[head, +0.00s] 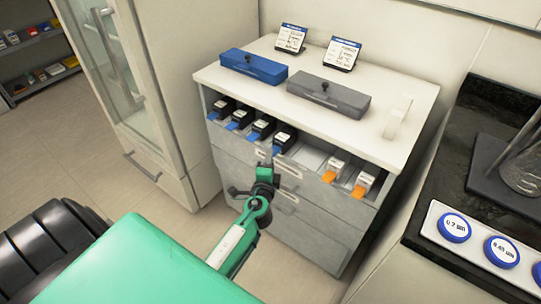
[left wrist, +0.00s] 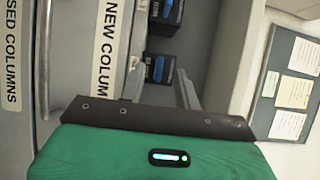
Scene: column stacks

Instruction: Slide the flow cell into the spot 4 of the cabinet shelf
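The cabinet shelf (head: 318,158) is an open bay under a white top. Several black boxes with blue tabs stand at its left; the rightmost of them (head: 284,138) is just above my left gripper. Two white boxes with orange tabs (head: 334,168) (head: 362,182) stand at the right, with empty space left of them. I cannot tell which item is the flow cell. My left gripper (head: 267,161) is close to the shelf front; its fingertips are too small to read. In the left wrist view, two black boxes with blue marks (left wrist: 160,69) (left wrist: 167,12) show beyond it. My right gripper is out of view.
A blue case (head: 253,66), a grey case (head: 328,96) and two small signs (head: 291,38) (head: 341,53) stand on the cabinet top. Labelled drawer fronts (left wrist: 108,50) lie below the shelf. A dark counter with glassware (head: 523,172) stands at the right.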

